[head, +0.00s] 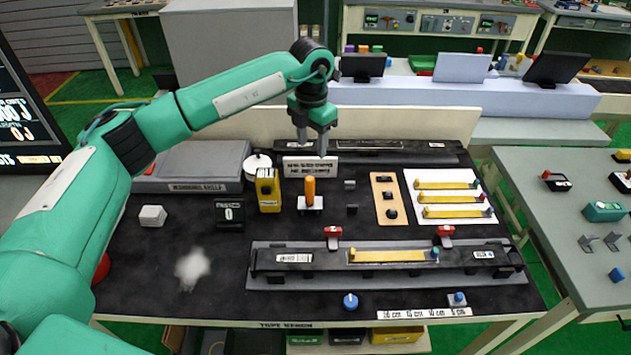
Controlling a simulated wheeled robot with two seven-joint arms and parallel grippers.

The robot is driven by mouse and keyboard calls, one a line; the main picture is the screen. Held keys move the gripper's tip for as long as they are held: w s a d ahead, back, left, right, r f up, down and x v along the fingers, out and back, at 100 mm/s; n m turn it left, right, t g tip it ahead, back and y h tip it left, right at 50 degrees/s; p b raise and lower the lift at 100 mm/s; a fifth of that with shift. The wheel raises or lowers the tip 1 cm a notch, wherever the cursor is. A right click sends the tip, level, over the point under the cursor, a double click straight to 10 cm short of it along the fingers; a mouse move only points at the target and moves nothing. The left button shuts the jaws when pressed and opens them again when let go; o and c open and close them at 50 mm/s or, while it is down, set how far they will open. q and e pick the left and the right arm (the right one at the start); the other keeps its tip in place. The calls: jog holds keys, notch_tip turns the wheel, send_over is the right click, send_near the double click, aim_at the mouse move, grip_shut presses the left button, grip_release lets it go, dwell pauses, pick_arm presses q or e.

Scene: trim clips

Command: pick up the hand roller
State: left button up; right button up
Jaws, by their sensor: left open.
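The hand roller (310,190) appears to be the tool with an upright orange handle and a pale grey base, standing on the dark bench top near its middle. The gripper does not touch the roller. My right gripper is not in the head view.
A yellow box (268,191) stands close left of the roller. Small dark clips lie to the right, beside a tan strip (378,178) and a white sheet with yellow bars. A long black fixture (320,265) lies in front.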

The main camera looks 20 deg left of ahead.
aim_at(310, 178)
pick_arm(q)
notch_tip(310, 178, down, 8)
jog(key=p, duration=0.2)
jog(key=shift+s+r+p, duration=0.15)
jog(key=shift+r+p, duration=0.1)
jog(key=shift+p, duration=0.05)
jog(key=shift+f, duration=0.3)
jog(key=shift+s+a+f+p, duration=0.15)
jog(key=shift+s+f+p, duration=0.1)
jog(key=shift+f+p, duration=0.7)
notch_tip(310, 178, down, 2)
jog(key=shift+s+a+f+p, duration=0.1)
jog(key=shift+s+p, duration=0.05)
jog(key=shift+p, duration=0.45)
jog(key=shift+f, duration=0.6)
jog(key=c, duration=1)
grip_shut()
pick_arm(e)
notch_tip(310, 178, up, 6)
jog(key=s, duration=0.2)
